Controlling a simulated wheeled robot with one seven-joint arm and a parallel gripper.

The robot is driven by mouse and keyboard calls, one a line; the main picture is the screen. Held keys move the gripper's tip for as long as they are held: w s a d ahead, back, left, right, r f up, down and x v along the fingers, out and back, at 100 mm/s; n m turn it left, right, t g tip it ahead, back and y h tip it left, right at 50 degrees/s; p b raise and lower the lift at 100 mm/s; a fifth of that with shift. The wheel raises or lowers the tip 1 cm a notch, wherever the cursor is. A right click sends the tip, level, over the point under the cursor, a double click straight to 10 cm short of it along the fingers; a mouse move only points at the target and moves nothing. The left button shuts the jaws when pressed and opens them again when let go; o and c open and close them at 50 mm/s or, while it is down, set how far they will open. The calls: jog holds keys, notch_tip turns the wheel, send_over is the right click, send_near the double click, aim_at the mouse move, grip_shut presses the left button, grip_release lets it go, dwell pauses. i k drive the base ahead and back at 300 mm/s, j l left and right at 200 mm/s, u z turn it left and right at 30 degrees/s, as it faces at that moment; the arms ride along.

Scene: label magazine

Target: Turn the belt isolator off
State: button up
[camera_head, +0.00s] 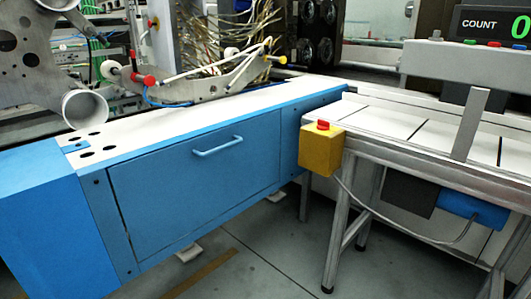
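A yellow box with a red knob on top (322,147) is fixed at the near left corner of the conveyor frame. It is the only thing here that looks like the belt isolator. A grey cable runs from it down and right to the blue motor (472,206) under the conveyor. The knob's setting is too small to read. The conveyor belt (405,122) is pale with dark cross lines. My gripper is not in view.
A blue cabinet (196,185) with a handle (217,146) stands left of the box. A grey post (469,125) and a COUNT display (490,25) with coloured buttons rise over the conveyor. Metal legs (338,235) stand below. Grey floor (245,260) lies open in front.

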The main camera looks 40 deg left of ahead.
aim_at(322, 124)
jog(key=u, duration=1.45)
